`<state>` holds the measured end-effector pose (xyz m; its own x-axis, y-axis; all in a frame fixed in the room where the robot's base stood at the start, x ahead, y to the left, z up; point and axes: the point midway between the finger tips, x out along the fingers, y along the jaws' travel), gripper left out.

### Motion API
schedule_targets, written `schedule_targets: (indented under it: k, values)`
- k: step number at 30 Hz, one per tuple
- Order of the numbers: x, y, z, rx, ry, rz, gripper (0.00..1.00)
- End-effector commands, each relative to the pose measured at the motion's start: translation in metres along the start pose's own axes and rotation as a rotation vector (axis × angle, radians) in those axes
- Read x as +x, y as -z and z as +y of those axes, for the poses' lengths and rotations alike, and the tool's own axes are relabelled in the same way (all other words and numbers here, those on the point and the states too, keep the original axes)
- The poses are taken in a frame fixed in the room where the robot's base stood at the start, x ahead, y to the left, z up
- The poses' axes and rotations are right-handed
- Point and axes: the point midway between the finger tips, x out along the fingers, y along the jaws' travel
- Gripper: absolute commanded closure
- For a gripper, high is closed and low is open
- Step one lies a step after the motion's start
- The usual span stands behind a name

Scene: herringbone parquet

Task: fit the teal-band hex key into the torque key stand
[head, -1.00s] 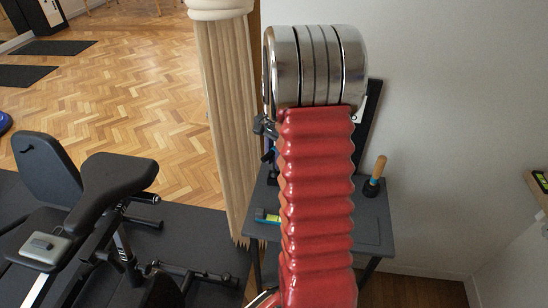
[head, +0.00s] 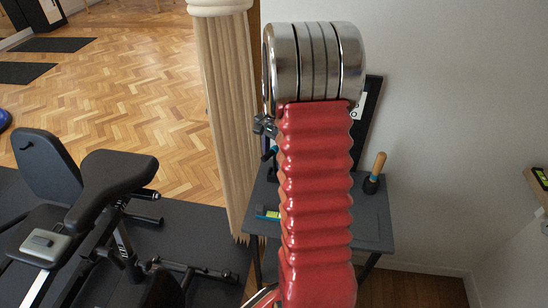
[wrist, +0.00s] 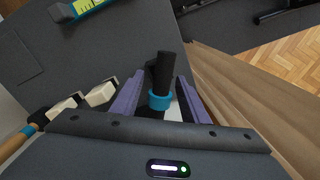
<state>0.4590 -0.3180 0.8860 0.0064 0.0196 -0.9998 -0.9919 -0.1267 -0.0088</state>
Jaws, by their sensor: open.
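The teal-band hex key shows in the wrist view as a black shaft with a teal band (wrist: 159,99). It lies between the two purple fingers of my gripper (wrist: 157,88), which is open with a finger on each side. I cannot tell whether either finger touches it. In the head view my red sleeved arm hides most of the work area and my gripper. A black upright panel (head: 372,100) with a white label shows behind the arm on the small table; I cannot tell if it belongs to the torque key stand.
The grey table (head: 370,228) holds a wooden-handled tool (head: 376,172) at right and a teal tool with a yellow label (head: 267,213) at left. A fluted wooden column (head: 229,120) stands close to its left. Exercise equipment (head: 110,190) is farther left, a wall at right.

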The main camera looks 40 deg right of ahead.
Motion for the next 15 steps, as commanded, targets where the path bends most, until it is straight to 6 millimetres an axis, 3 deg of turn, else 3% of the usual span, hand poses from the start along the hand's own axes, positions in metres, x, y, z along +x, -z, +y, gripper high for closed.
schedule_targets:
  k: [8,15]
  values:
    - [-0.002,0.0,0.0,0.0,0.0,0.0,0.59]
    - [-0.023,0.001,-0.001,0.0,0.003,0.003,0.59]
